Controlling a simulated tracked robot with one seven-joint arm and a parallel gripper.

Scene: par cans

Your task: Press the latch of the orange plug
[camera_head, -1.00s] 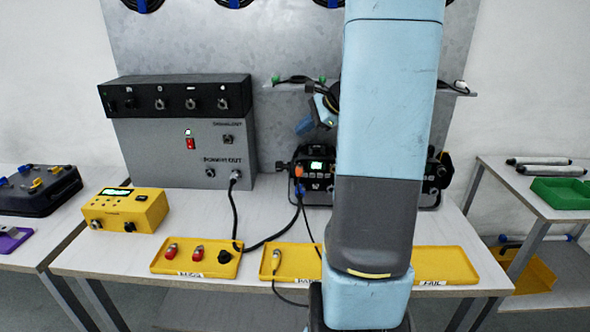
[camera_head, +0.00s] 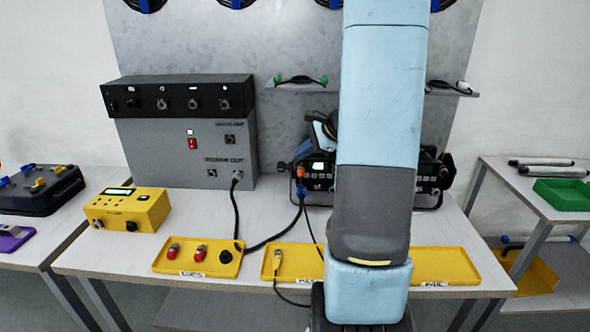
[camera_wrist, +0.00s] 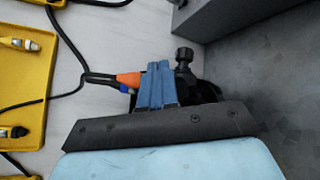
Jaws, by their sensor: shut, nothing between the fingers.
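The orange plug (camera_wrist: 130,79) shows in the wrist view just left of my fingers, with a blue part (camera_wrist: 125,89) below it and a black cable leaving to the left. My gripper (camera_wrist: 158,66) is shut and empty, its two blue fingers side by side. The fingertips are close beside the plug; I cannot tell whether they touch it or its latch. In the head view the plug area is small, at the left end of the black par can (camera_head: 318,184). My arm hides much of the can and most of my gripper there.
A grey power box (camera_head: 158,150) stands left of the can, with cables running between them. Yellow trays (camera_head: 160,266) line the front edge of the table. A yellow tester (camera_head: 150,213) sits at the left. A shelf with cables hangs behind.

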